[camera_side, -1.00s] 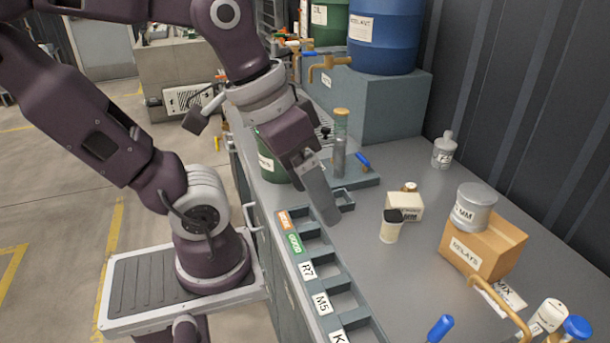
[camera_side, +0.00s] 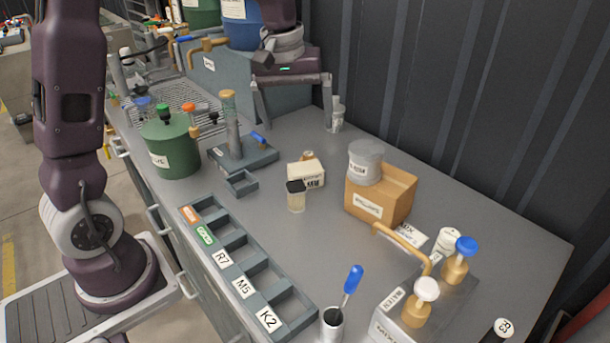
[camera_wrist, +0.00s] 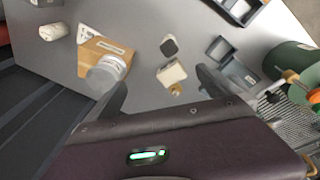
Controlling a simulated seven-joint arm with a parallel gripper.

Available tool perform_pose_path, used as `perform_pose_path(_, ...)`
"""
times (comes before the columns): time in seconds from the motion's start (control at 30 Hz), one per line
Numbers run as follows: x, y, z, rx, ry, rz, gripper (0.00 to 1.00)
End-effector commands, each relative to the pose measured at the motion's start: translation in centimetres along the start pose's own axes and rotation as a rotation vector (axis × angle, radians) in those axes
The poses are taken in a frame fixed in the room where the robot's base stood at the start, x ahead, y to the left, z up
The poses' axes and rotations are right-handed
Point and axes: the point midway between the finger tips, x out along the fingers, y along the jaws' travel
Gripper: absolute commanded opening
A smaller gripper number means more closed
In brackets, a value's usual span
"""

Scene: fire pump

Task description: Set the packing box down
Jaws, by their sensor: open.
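A small white box (camera_side: 309,175) with a dark printed label too small to read stands on the bench, with a round brown-topped item behind it. A cardboard box (camera_side: 388,199) with a white label stands to its right, with a grey can (camera_side: 366,162) on it. I cannot tell by label which one is the packing box. My gripper (camera_side: 297,118) is open and empty, fingers wide apart, above the bench behind the white box. In the wrist view the white box (camera_wrist: 172,73) lies ahead between the fingers, and the cardboard box (camera_wrist: 95,57) is to the left.
A black-lidded jar (camera_side: 296,196) stands in front of the white box. A labelled compartment tray (camera_side: 250,268) lies along the front edge. A stand with a glass column (camera_side: 232,130) and a green drum (camera_side: 170,147) are at left. A pale bottle (camera_side: 338,117) is near the right finger.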

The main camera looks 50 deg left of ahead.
Motion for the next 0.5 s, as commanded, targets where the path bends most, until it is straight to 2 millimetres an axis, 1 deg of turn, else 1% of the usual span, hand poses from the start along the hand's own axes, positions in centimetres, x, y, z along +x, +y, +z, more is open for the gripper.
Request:
perform_pose_path(0.03, 3.5, 0.1, -2.5, -0.087, -0.035, -0.034, 1.00)
perform_pose_path(0.07, 5.4, 0.1, -3.9, -0.140, -0.050, -0.049, 1.00)
perform_pose_path(0.1, 8.0, 0.0, -5.3, -0.206, -0.067, -0.070, 1.00)
perform_pose_path(0.2, 13.1, -0.7, -7.7, -0.329, -0.098, -0.111, 1.00)
perform_pose_path(0.3, 16.1, -1.3, -8.8, -0.394, -0.112, -0.133, 1.00)
perform_pose_path(0.37, 17.0, -1.4, -8.9, -0.411, -0.116, -0.139, 1.00)
perform_pose_path(0.5, 18.9, -1.7, -8.6, -0.415, -0.119, -0.141, 1.00)
